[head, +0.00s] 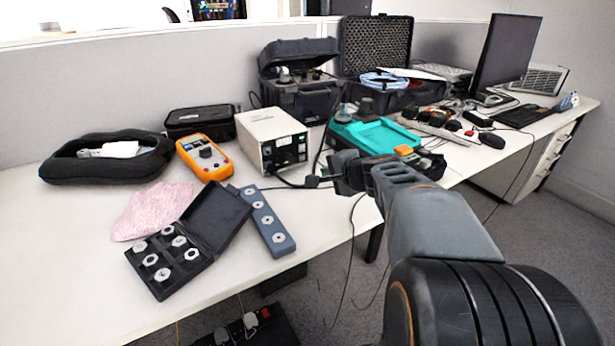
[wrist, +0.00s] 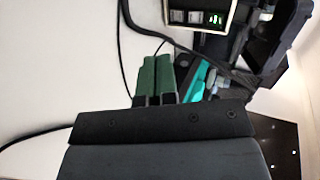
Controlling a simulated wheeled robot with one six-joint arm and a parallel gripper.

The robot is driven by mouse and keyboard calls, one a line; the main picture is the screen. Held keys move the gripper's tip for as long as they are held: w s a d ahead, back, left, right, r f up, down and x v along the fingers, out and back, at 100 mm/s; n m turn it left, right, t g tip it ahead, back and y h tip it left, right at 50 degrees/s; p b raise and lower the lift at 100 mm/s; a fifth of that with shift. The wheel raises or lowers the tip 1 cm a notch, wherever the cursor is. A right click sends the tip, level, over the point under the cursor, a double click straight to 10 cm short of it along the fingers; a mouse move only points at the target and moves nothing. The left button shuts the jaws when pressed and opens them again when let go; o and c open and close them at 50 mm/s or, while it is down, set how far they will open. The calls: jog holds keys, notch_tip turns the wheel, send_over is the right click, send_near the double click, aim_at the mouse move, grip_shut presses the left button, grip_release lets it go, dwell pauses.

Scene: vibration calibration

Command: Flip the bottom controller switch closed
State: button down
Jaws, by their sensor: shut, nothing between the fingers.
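The controller (head: 272,138) is a cream box on the table, with a dark panel of switches and sockets on its front. In the wrist view part of its panel (wrist: 199,16) shows at the top edge, with two pale switches and a green light. The bottom switch's position is too small to tell. My gripper (head: 332,180) is in front of and to the right of the controller, apart from it. In the wrist view its green fingers (wrist: 157,62) are together, empty, and point toward the panel from below it.
Black cables run from the controller's front past my gripper. A teal tray (head: 375,137) stands to the right. An orange multimeter (head: 205,157), an open black case of metal weights (head: 165,262) and a grey-blue block (head: 268,222) lie left of my gripper.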

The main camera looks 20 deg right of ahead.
jog(key=shift+w+d+f+m+t+h, duration=0.15)
jog(key=shift+d+m, duration=0.1)
jog(key=shift+d, duration=0.15)
jog(key=shift+w+d+r+m+t+h, duration=0.15)
jog(key=shift+d+m, duration=0.1)
jog(key=shift+d, duration=0.15)
jog(key=shift+s, duration=0.1)
jog(key=shift+a+f, duration=0.1)
jog(key=b, duration=0.3)
send_near(303, 158)
jog(key=f, duration=0.1)
jog(key=w+f, duration=0.2)
jog(key=shift+w+a+f, duration=0.1)
jog(key=shift+w+f, duration=0.15)
jog(key=shift+f, duration=0.15)
jog(key=shift+w+a+r+p, duration=0.1)
jog(key=shift+w+r+p, duration=0.1)
jog(key=shift+w, duration=0.35)
jog(key=shift+w+r+p, duration=0.1)
jog(key=shift+w+p, duration=0.1)
jog(key=shift+w, duration=0.35)
jog(key=shift+w+a+r, duration=0.1)
jog(key=shift+w, duration=0.7)
